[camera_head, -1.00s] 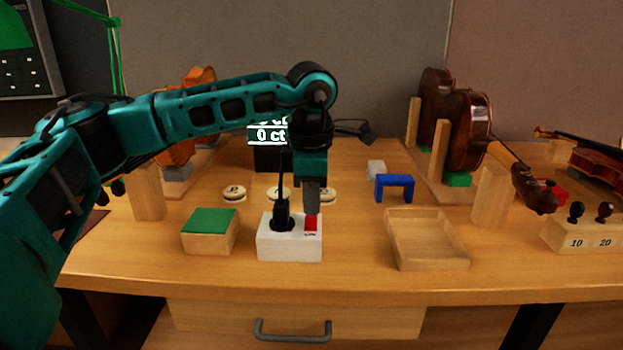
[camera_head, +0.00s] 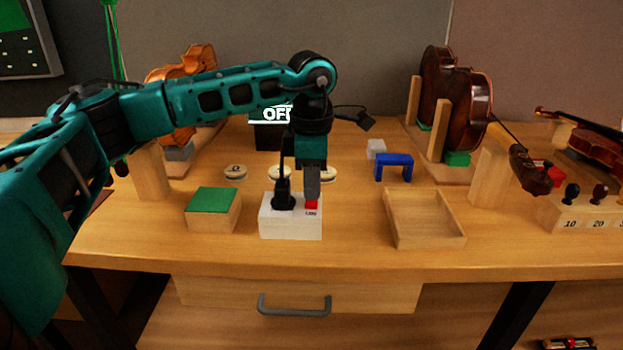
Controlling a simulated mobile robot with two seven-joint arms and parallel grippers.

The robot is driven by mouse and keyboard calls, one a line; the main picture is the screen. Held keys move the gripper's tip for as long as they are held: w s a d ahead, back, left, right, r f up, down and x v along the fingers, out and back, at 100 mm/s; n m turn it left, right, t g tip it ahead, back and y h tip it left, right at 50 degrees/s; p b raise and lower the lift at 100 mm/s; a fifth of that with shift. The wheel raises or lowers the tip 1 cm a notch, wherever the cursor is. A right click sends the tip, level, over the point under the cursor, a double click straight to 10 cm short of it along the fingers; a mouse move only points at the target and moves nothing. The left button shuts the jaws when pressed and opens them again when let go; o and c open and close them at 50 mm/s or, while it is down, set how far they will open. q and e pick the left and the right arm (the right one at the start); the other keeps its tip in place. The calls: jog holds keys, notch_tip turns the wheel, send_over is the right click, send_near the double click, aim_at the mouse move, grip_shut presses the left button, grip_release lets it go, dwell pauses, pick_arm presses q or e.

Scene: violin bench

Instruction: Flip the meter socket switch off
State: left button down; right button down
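The meter socket (camera_head: 277,228) is a white block on the bench with a black plug (camera_head: 283,197) standing in it and a red switch (camera_head: 311,206) on its right side. My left gripper (camera_head: 312,196) points straight down with its grey fingers together, its tips at the red switch and hiding part of it. Nothing shows between the fingers. The dark meter display (camera_head: 268,137) behind my arm shows white letters that begin "OF", the rest hidden by my wrist. My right gripper is not in view.
A green-topped wooden block (camera_head: 213,206) stands left of the socket, and an empty wooden tray (camera_head: 428,241) right of it. A blue bridge-shaped piece (camera_head: 393,160) and round labelled discs (camera_head: 235,172) lie behind. Violins (camera_head: 462,105) stand at the back right.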

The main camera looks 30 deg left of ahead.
aim_at(314, 203)
pick_arm(q)
jog(key=shift+s+d+f, duration=0.15)
jog(key=shift+s+f, duration=0.1)
jog(key=shift+f, duration=0.25)
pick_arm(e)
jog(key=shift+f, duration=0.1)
pick_arm(q)
jog(key=shift+s+d, duration=0.45)
jog(key=shift+s, duration=0.15)
jog(key=shift+r, duration=0.15)
